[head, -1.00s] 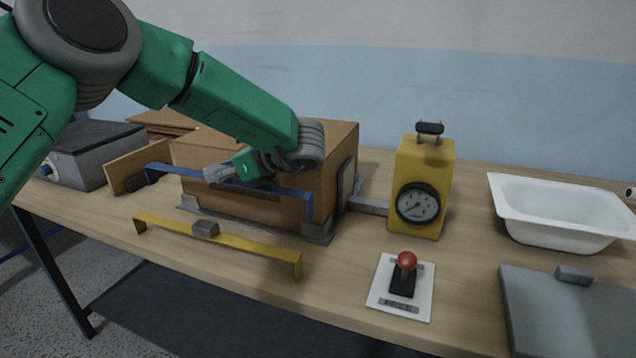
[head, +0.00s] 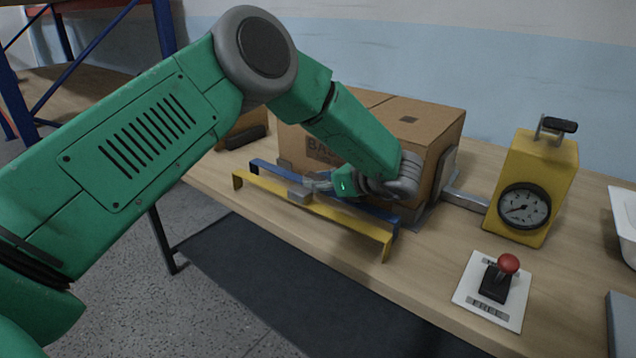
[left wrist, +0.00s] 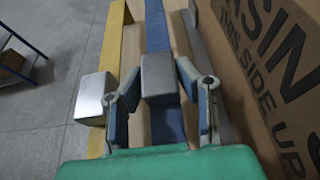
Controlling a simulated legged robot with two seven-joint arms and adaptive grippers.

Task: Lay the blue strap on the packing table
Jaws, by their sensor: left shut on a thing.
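The blue strap (head: 378,212) is a long flat bar with bent-down ends. It lies low along the front of the cardboard box (head: 440,138), just behind a yellow strap (head: 346,218). My left gripper (head: 318,182) is shut on the blue strap's grey middle block; the left wrist view shows the block (left wrist: 160,76) between both fingers, with the blue strap (left wrist: 158,30) running beyond. The strap is over the packing table (head: 448,262); I cannot tell whether its ends touch the top. My right gripper is not in view.
The yellow strap stands close along the table's front edge, beside the blue one. A yellow gauge unit (head: 550,170) and a red-knobbed lever on a white plate (head: 482,306) stand to the right. A white basin (head: 625,225) shows at the right edge.

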